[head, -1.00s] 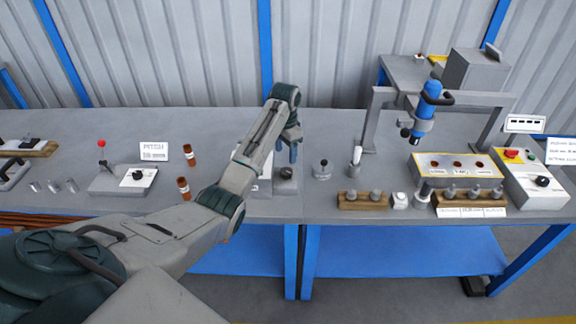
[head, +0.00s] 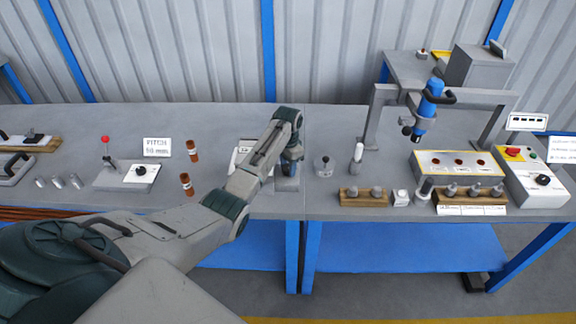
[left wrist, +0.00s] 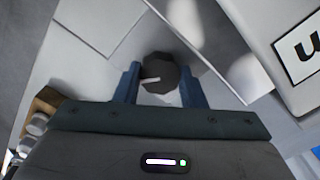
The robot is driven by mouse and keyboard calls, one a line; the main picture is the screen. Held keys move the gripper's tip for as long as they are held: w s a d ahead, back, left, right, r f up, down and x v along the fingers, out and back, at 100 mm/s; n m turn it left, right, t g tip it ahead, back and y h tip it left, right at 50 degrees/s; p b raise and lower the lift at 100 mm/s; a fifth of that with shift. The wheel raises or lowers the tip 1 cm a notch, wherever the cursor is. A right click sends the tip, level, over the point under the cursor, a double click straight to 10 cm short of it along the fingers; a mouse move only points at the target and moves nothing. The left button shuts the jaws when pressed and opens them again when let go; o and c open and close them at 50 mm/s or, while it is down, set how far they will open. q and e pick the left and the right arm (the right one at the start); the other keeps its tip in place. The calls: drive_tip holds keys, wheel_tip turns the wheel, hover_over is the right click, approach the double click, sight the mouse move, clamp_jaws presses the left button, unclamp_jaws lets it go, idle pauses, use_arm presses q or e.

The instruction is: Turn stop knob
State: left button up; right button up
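My left gripper (head: 291,168) is lowered over a small grey box (head: 286,185) near the bench's front edge. In the left wrist view a round dark knob (left wrist: 160,73) with a pale pointer line lies between the two blue fingers of the gripper (left wrist: 159,80). The line points to the left. The fingers are apart, one on each side of the knob and very close to it; I cannot tell whether they touch it. In the head view the gripper mostly hides this knob. My right gripper is not in view.
A white sign (head: 242,156) stands behind my left forearm. A small black-topped lever piece (head: 324,166) and a white cylinder (head: 357,158) stand to the right. Further right is a control panel (head: 530,178) with a red button. Two brown cylinders (head: 193,151) (head: 186,184) are at left.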

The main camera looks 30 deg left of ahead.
use_arm(q)
drive_tip(key=shift+c, duration=1.3)
drive_tip(key=shift+r, duration=0.15)
drive_tip(key=shift+r+m+p, duration=0.1)
drive_tip(key=shift+m+p, duration=0.75)
drive_tip(key=shift+m, duration=0.25)
drive_tip(key=m+p, duration=0.2)
drive_tip(key=m, duration=0.2)
drive_tip(key=shift+m, duration=0.3)
drive_tip(key=m+p, duration=0.1)
drive_tip(key=m, duration=0.3)
drive_tip(key=shift+w, duration=0.1)
drive_tip(key=m, duration=0.5)
drive_tip(key=shift+a+m+p, duration=0.1)
drive_tip(key=shift+m+p, duration=0.3)
